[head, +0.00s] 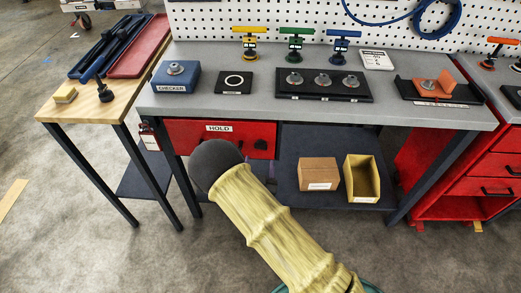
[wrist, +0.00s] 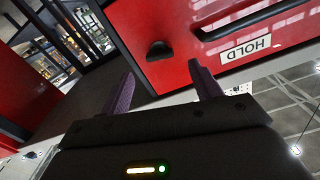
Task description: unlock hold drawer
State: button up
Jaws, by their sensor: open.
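The red hold drawer (head: 190,143) is under the grey bench, with a white HOLD label (head: 218,128). It looks shut. A small black knob-like lock (head: 260,144) is at its right part. In the wrist view the drawer front (wrist: 185,78) is close and turned over, with the label (wrist: 245,49), a black bar handle (wrist: 250,18) and the black lock (wrist: 160,50). My gripper (wrist: 162,68) is open and empty, its two purple-grey fingers spread with the lock between and beyond them, apart from it.
The grey bench (head: 220,107) carries a blue checker box (head: 176,84) and a black tray with several discs (head: 322,96). A cardboard box (head: 318,175) and yellow bin (head: 362,180) stand on the lower shelf. A wooden side table (head: 85,108) is at the left.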

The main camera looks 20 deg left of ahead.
aim_at(261, 149)
jog(key=x, duration=0.6)
jog(key=shift+w, duration=0.35)
jog(key=shift+c, duration=0.2)
